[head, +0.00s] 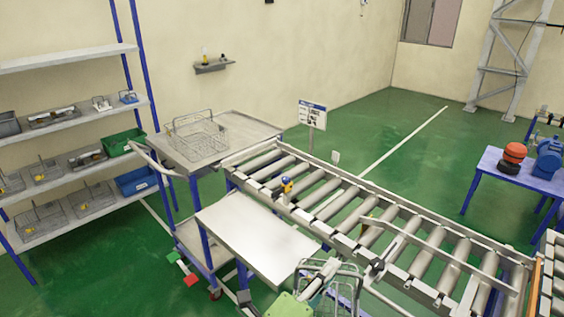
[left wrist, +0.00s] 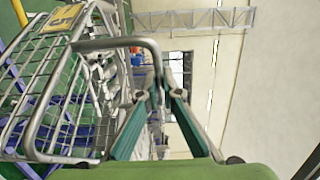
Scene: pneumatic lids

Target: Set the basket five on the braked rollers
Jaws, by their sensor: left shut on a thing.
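My left gripper (head: 318,284) is low in the middle of the head view, shut on the handle of a wire basket (head: 345,268). In the left wrist view its jaws (left wrist: 160,95) close on the bent metal handle, and the basket (left wrist: 45,125) hangs at the left, tilted in the picture. A yellow tag (left wrist: 60,17) is on it; its number is not legible. The roller conveyor (head: 330,188) runs from the middle to the lower right. The held basket shows in front of its near side, apart from the rollers as far as I can tell. My right gripper is not in view.
Another wire basket (head: 198,138) stands on the cart top (head: 250,128). A bare metal shelf (head: 255,240) lies beside the conveyor. A blue-yellow fitting (head: 287,185) sits on the conveyor's rail. Shelving (head: 75,112) stands left; a blue table (head: 524,180) stands right.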

